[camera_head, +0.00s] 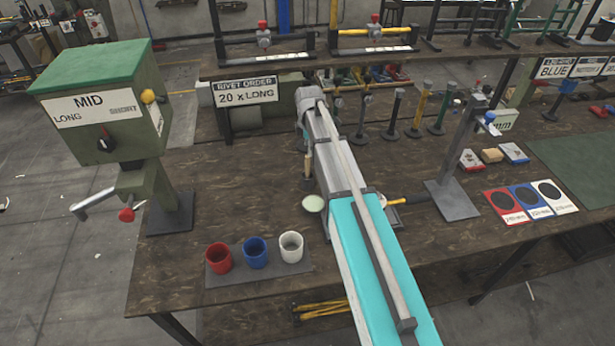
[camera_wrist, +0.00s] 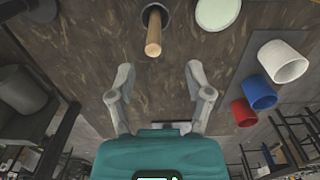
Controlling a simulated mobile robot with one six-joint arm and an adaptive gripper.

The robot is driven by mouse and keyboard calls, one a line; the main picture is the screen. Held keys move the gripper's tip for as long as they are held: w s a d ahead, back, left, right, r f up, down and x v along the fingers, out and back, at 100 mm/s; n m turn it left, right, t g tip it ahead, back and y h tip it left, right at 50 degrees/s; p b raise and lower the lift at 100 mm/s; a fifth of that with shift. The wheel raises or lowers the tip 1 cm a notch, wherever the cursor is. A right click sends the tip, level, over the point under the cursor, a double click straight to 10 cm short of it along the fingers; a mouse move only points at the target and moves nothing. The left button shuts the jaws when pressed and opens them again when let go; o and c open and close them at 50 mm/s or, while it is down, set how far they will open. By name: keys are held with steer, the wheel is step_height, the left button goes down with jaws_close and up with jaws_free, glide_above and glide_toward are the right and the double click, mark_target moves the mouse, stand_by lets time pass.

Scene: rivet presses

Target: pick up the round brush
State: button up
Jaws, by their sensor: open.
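The round brush (camera_wrist: 153,36) stands in the wrist view at the top centre, with a light wooden handle pointing toward the camera and a dark round end on the wooden bench. In the head view, a wooden handle with a dark lower end (camera_head: 307,173) stands upright just left of my arm; it appears to be the same brush. My gripper (camera_wrist: 158,67) is open and empty. In the wrist view its two grey fingers are spread wide, and the brush handle lies ahead of the gap between them, not touching either. In the head view my arm hides most of the gripper.
A pale green disc (camera_head: 313,203) lies close beside the brush. Red (camera_head: 219,257), blue (camera_head: 255,253) and white (camera_head: 291,247) cups stand on a mat at the front edge. A green press (camera_head: 103,110) stands left. A yellow-handled tool (camera_head: 406,199) lies right of my arm.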

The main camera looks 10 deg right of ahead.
mark_target(307, 164)
steer(key=shift+f+b, duration=1.5)
steer(key=shift+f, duration=0.3)
steer(key=shift+f, duration=0.15)
steer(key=f+b, duration=0.3)
steer(key=shift+w+a, duration=0.15)
steer(key=shift+w, duration=0.25)
steer(key=shift+f+b, duration=0.95)
steer(key=shift+b, duration=0.15)
jaws_close()
